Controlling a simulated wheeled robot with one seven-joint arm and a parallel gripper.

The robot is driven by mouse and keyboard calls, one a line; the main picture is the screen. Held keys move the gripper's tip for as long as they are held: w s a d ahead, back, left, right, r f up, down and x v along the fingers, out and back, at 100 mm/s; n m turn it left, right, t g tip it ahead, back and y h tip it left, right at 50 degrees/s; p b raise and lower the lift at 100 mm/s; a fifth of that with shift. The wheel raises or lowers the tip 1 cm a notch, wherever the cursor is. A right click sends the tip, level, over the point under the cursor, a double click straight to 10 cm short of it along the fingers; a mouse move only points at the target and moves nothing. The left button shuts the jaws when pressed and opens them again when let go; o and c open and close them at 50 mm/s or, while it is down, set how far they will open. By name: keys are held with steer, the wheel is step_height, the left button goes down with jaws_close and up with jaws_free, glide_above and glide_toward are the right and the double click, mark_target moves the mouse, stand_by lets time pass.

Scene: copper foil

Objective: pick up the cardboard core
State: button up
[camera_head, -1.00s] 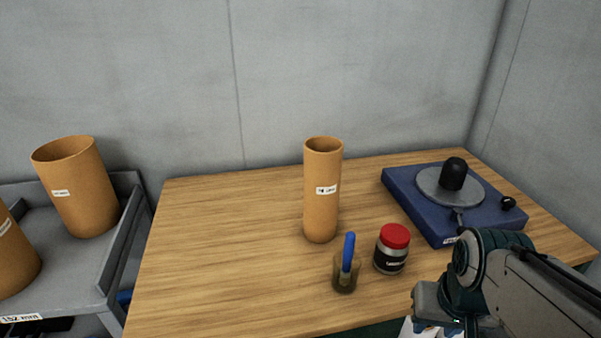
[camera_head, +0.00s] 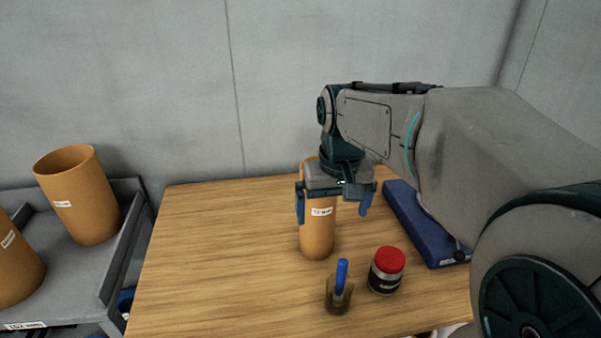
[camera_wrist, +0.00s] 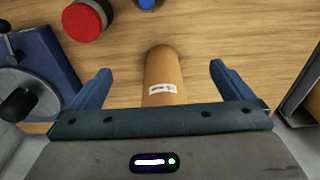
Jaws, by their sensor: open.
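The cardboard core (camera_head: 317,238) is a tall brown tube with a white label, standing upright on the wooden table. My gripper (camera_head: 333,206) is over its upper part, with blue fingers spread to the left and right of it. In the wrist view the core (camera_wrist: 162,75) shows between the two open fingers of my gripper (camera_wrist: 160,84), with gaps on both sides. The core's top is partly hidden by my gripper in the head view.
A red-lidded jar (camera_head: 387,271) and a small cup with a blue-handled tool (camera_head: 339,293) stand in front of the core. A blue turntable-like device (camera_head: 424,225) is at right, partly hidden by my arm. A grey rack (camera_head: 112,255) with wider brown tubes (camera_head: 77,195) is at left.

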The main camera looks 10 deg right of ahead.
step_height(320, 180, up, 11)
steer(key=g+p, duration=0.1)
steer(key=p, duration=0.4)
glide_above(318, 211)
steer(key=w+d, duration=0.1)
steer(key=w, duration=0.2)
step_height(318, 211, down, 14)
steer(key=p, duration=0.1)
steer(key=shift+w, duration=0.45)
steer(key=c, duration=1.5)
